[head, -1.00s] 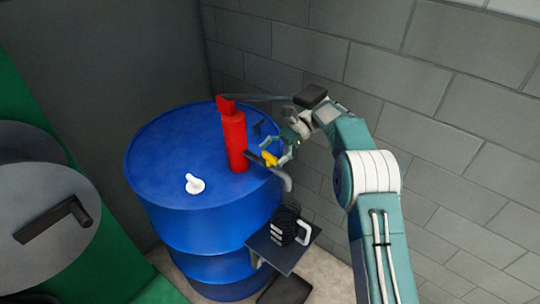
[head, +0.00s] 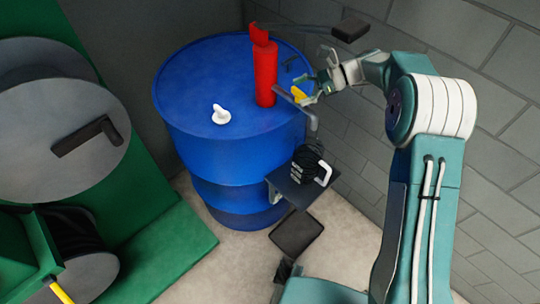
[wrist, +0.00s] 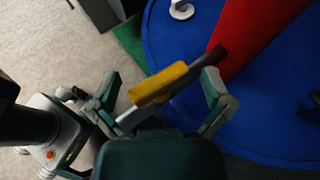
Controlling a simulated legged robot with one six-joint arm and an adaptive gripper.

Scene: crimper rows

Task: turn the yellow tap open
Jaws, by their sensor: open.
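The yellow tap handle (head: 299,94) sits on a thin grey tap at the right side of a red cylinder (head: 265,75) on the blue drum (head: 190,85). The grey spout (head: 313,122) bends down from it. My gripper (head: 312,91) is at the handle, open. In the wrist view, the yellow handle (wrist: 158,84) lies slantwise between the two spread fingers of my gripper (wrist: 162,92), with a gap to each finger. Whether the palm touches the handle is unclear. The handle's far side is hidden.
A black container with a white handle (head: 322,175) stands on a small dark shelf (head: 285,187) below the spout. A white cap (head: 221,114) is on the drum top. A grey block wall (head: 490,70) is close behind my arm. Green machinery (head: 165,245) stands left.

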